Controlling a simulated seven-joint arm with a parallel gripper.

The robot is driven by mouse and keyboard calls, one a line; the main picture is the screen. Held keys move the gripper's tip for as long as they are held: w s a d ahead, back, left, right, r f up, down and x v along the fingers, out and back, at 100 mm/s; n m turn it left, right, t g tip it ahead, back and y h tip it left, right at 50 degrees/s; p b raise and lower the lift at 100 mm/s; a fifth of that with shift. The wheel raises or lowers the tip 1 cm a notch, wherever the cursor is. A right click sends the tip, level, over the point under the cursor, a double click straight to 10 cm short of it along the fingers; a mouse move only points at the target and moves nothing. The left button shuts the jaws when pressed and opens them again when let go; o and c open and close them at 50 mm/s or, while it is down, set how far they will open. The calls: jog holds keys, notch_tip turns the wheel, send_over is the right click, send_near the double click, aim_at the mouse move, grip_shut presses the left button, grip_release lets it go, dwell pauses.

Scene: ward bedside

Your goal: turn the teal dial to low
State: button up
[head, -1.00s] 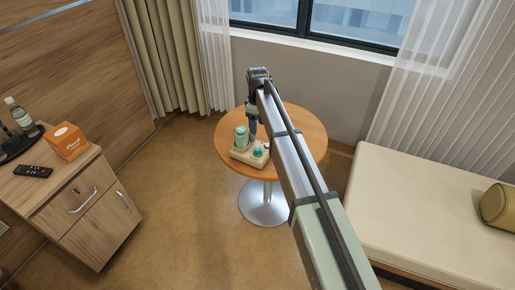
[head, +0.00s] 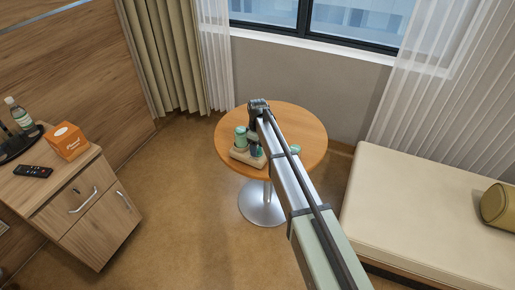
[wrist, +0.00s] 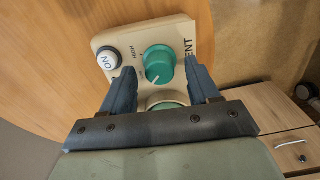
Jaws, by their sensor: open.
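The teal dial (wrist: 159,62) sits on a cream panel (wrist: 184,32) in the wrist view. Its white pointer line points down and slightly left in that picture. A label that appears to read HIGH is left of the dial; no LOW label is readable. My gripper (wrist: 160,68) is open, with one dark finger on each side of the dial's lower part. I cannot tell whether the fingers touch it. In the head view the panel (head: 239,157) rests on the round table, and my gripper (head: 256,149) is over its right part, hiding the dial.
A white ON button (wrist: 108,60) is left of the dial. A teal canister (head: 241,138) stands on the panel's left part. A small teal object (head: 295,149) shows right of my arm on the round wooden table (head: 305,125). The table's back is clear.

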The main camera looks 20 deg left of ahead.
jog(key=shift+f, duration=0.45)
jog(key=c, duration=1)
